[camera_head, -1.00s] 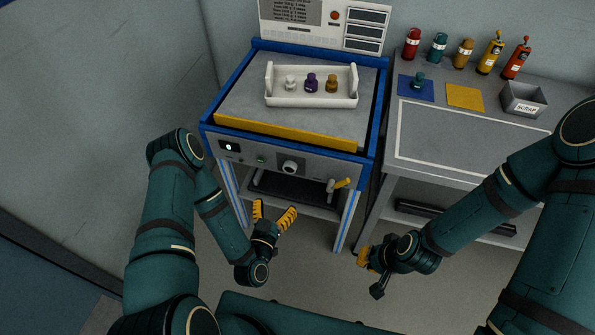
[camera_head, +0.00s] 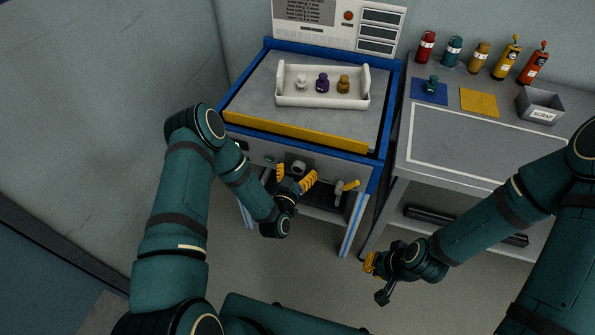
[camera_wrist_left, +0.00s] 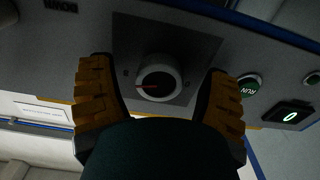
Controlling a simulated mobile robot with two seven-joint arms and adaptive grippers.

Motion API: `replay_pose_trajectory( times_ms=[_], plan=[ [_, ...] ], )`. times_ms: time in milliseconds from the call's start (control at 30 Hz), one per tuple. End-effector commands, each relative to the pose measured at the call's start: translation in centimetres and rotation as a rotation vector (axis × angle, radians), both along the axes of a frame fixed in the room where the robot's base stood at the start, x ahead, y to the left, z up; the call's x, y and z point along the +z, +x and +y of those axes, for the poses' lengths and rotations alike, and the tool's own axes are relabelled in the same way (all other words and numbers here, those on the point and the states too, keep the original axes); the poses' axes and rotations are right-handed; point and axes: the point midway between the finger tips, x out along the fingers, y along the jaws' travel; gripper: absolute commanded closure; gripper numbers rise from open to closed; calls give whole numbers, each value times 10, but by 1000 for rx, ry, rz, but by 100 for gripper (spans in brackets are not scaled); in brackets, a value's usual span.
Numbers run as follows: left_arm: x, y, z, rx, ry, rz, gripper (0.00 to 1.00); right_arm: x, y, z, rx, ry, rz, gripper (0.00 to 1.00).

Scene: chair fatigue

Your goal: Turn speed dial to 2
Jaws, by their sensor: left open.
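The speed dial (camera_head: 298,168) is a round knob with a pale rim on the machine's front panel. In the left wrist view the dial (camera_wrist_left: 158,82) has a dark face with a red pointer line and sits on a dark square plate. My left gripper (camera_head: 295,177) is open just in front of and below the dial. In the left wrist view its yellow fingers (camera_wrist_left: 160,95) stand on either side of the dial, apart from it.
A green RUN button (camera_wrist_left: 250,85) and a small display (camera_wrist_left: 288,115) reading 0 sit beside the dial. A yellow-handled lever (camera_head: 347,187) sticks out to the right. A white tray (camera_head: 322,101) with three small pieces rests on the machine top. A side bench (camera_head: 450,150) stands right.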

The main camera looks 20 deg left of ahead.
Motion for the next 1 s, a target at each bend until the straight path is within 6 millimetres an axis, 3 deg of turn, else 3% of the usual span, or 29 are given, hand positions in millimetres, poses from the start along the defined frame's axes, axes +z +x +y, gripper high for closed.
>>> replay_pose_trajectory(
  times_ms=[267,300,467,500,1000],
  plan=[
    [0,1,0,0,-1,0,23,0,0,0,0,0,0,100],
    [0,1,0,0,-1,0,29,0,0,0,0,0,0,100],
    [0,1,0,0,0,1,85,0,0,0,0,0,0,100],
    [0,1,0,0,0,1,91,0,0,0,0,0,0,100],
    [-1,1,0,1,-123,8,91,0,0,0,0,0,0,100]
  ],
)
